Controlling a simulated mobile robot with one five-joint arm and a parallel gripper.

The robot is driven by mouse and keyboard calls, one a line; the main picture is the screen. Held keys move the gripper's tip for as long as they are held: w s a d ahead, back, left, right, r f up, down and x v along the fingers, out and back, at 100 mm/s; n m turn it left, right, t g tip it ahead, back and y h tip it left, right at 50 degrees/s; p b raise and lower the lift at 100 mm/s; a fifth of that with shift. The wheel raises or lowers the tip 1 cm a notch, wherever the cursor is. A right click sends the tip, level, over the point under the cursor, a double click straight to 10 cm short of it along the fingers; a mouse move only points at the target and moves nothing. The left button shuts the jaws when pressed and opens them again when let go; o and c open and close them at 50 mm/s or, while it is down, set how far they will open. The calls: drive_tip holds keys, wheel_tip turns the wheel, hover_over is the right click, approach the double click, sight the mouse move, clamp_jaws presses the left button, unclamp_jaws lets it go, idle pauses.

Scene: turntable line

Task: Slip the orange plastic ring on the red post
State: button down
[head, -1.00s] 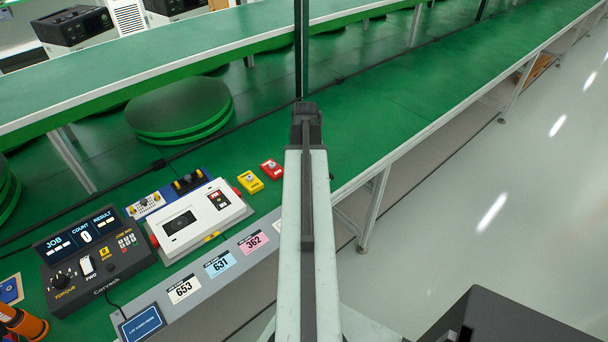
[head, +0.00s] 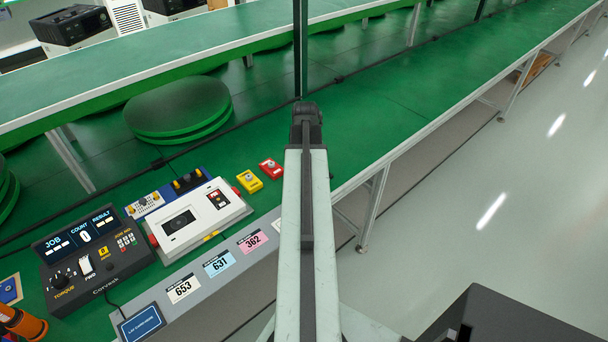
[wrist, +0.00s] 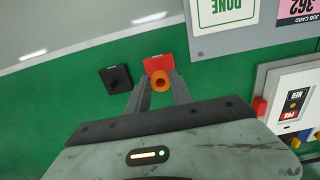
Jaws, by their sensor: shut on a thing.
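The red post itself is hidden or cannot be told apart behind the ring. I cannot tell the height gap between them.
A black square base with a post (wrist: 115,78) stands left of the red one. A grey strip with cards (wrist: 250,38) and a white device (wrist: 292,100) are at the right. In the head view a yellow block (head: 249,181) and a red block (head: 271,168) sit beside the device.

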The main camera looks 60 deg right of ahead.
drive_tip(key=shift+f+b, duration=1.6)
drive_tip(key=shift+f, duration=0.05)
idle(0.6)
drive_tip(key=c, duration=1.1)
unclamp_jaws()
drive_tip(key=shift+o, duration=0.5)
drive_tip(key=o, duration=0.3)
drive_tip(key=shift+o, duration=0.2)
drive_tip(key=shift+s+r, duration=0.1)
drive_tip(key=shift+r, duration=0.05)
wheel_tip(320, 180, up, 7)
drive_tip(key=p, duration=0.7)
drive_tip(key=shift+r, duration=0.15)
